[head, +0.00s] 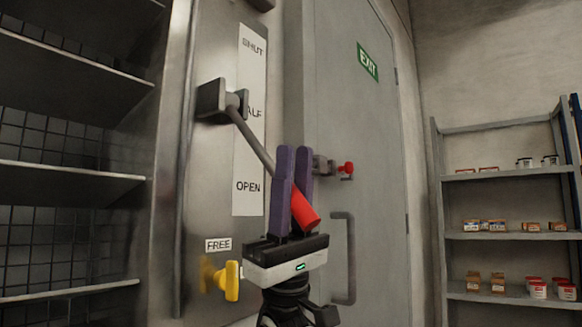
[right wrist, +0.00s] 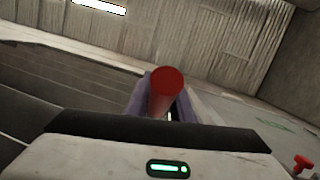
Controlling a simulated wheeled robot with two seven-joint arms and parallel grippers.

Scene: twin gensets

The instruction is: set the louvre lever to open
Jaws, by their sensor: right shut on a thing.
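The louvre lever (head: 252,140) is a grey rod on a dark pivot block on a metal panel. It slants down and right to a red grip (head: 304,212). Behind it is a white label strip (head: 250,60) reading SHUT at the top, a partly hidden HALF, and OPEN lower down. The red grip is just below the level of OPEN and to its right. My right gripper (head: 292,190) has purple fingers shut on the red grip. In the right wrist view the red grip's round end (right wrist: 166,82) shows between the fingers. My left gripper is not in view.
A yellow handle (head: 231,281) sits low on the panel under a FREE label (head: 218,245). A grey door (head: 362,120) with an EXIT sign, a red knob (head: 346,168) and a pull handle (head: 343,258) is close on the right. Shelves stand at both sides.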

